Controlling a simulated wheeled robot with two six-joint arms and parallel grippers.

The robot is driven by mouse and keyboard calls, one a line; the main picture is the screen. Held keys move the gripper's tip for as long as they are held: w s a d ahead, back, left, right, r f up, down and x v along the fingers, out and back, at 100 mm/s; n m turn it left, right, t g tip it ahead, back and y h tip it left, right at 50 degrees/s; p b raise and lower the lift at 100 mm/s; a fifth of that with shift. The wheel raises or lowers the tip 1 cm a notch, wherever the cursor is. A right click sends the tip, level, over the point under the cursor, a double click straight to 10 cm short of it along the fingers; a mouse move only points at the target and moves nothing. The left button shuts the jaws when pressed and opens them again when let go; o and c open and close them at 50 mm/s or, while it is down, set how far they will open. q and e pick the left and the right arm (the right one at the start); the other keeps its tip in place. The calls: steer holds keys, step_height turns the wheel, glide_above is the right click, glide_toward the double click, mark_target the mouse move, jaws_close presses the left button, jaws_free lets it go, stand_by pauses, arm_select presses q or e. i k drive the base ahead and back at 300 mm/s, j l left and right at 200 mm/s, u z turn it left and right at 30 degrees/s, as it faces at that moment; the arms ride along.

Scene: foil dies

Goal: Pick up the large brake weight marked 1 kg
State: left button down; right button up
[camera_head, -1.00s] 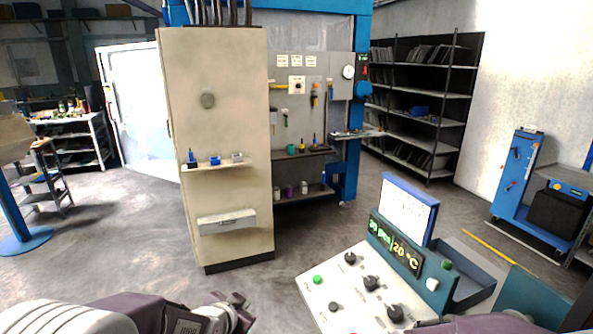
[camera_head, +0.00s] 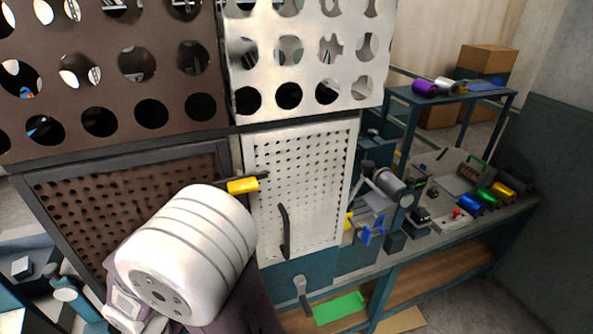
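I cannot make out any weight with a readable 1 kg mark. Several small cylinders lie on the bench at the right: a blue one (camera_head: 469,203), a green one (camera_head: 487,197) and a yellow one (camera_head: 503,190). A purple roll (camera_head: 425,88) and a whitish roll (camera_head: 446,86) lie on the raised shelf behind. No marking on any of them is readable. A white ribbed link of my own arm fills the lower left and hides part of the panels. Neither gripper's fingers show.
A light perforated door (camera_head: 307,190) with a dark handle (camera_head: 284,232) stands centrally, beside a brown perforated panel (camera_head: 90,205). A teal bench (camera_head: 450,232) runs right, with a grey cylindrical machine (camera_head: 390,184) on it. A green sheet (camera_head: 339,307) lies low down. Floor shows at lower right.

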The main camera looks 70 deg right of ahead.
mark_target(420, 215)
steer(key=k+l+z, duration=0.25)
steer(key=z, duration=0.2)
steer(key=k+l+z, duration=0.15)
steer(key=l+z, duration=0.3)
steer(key=k+l+z, duration=0.15)
steer(key=l+z, duration=1.6)
